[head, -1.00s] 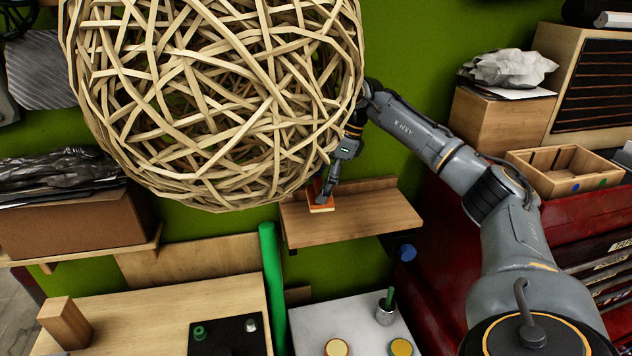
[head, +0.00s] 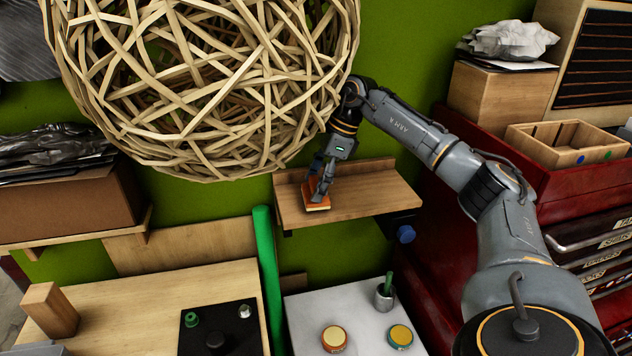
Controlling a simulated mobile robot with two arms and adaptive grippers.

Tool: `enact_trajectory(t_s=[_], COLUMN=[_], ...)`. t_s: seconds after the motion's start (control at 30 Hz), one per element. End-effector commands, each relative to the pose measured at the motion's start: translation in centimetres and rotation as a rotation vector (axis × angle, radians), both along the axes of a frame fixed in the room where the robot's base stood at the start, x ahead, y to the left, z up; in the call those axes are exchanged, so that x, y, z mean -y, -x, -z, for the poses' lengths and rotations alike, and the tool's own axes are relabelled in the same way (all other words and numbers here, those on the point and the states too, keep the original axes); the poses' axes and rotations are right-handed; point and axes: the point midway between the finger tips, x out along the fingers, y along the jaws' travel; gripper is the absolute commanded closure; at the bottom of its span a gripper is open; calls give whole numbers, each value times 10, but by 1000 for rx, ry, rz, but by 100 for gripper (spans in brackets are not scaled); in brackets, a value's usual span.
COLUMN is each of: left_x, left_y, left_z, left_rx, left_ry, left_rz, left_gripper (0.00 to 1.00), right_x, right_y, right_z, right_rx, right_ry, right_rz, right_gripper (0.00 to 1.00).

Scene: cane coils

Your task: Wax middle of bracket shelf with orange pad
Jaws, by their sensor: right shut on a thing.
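The bracket shelf (head: 375,195) is a wooden board on the green wall, below and right of the big cane ball. My right gripper (head: 321,194) is shut on the orange pad (head: 315,204), which has a pale lower layer. The pad is at the left part of the shelf and appears to rest on its top; exact contact is hard to tell. The shelf's middle and right are bare. My left gripper is not in view.
A large woven cane ball (head: 200,85) hangs close to my right wrist. Below stand two round tins (head: 334,338) and a metal cup (head: 384,297) on a white surface. A green post (head: 268,270) stands left of them. A red cabinet (head: 440,240) is right of the shelf.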

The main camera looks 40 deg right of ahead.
Motion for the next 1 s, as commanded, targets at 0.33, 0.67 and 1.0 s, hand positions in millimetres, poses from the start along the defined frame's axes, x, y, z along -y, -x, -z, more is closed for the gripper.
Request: enact_trajectory(t_s=[0.33,0.67,1.0], left_x=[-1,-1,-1], left_y=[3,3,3], left_z=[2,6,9], left_rx=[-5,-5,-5], left_ry=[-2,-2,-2], left_rz=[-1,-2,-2], left_gripper=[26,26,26], right_x=[0,0,0], right_y=[0,0,0], right_z=[2,9,13], right_rx=[0,0,1], right_ry=[0,0,0], right_rz=[0,0,0], right_gripper=[90,90,90])
